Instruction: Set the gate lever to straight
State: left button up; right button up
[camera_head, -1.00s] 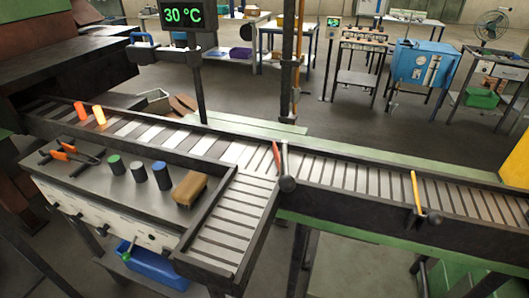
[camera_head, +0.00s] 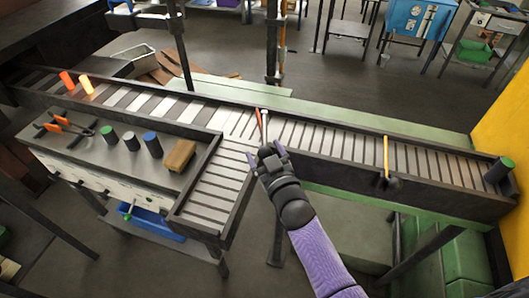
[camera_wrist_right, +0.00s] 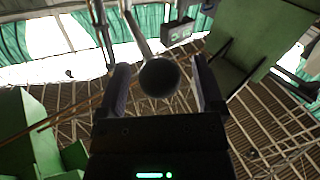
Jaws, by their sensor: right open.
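The gate lever (camera_head: 265,125) is a grey rod next to a red bar (camera_head: 258,118), at the junction of the main roller conveyor and the short side branch. My right gripper (camera_head: 267,154) is at its near end and hides the lever's dark knob in the head view. In the right wrist view the round dark knob (camera_wrist_right: 160,78) sits between the two spread fingers of my right gripper (camera_wrist_right: 155,85), with space visible on both sides. My left gripper is not in view.
A yellow lever (camera_head: 386,155) stands farther right on the conveyor (camera_head: 345,145), and a green cylinder (camera_head: 498,170) is at its right end. Two glowing billets (camera_head: 78,82) are at the left. A bench (camera_head: 100,165) with tongs, several cylinders and a brown block (camera_head: 180,155) adjoins the side branch.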

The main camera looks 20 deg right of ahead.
jog(key=shift+c, duration=0.2)
grip_shut()
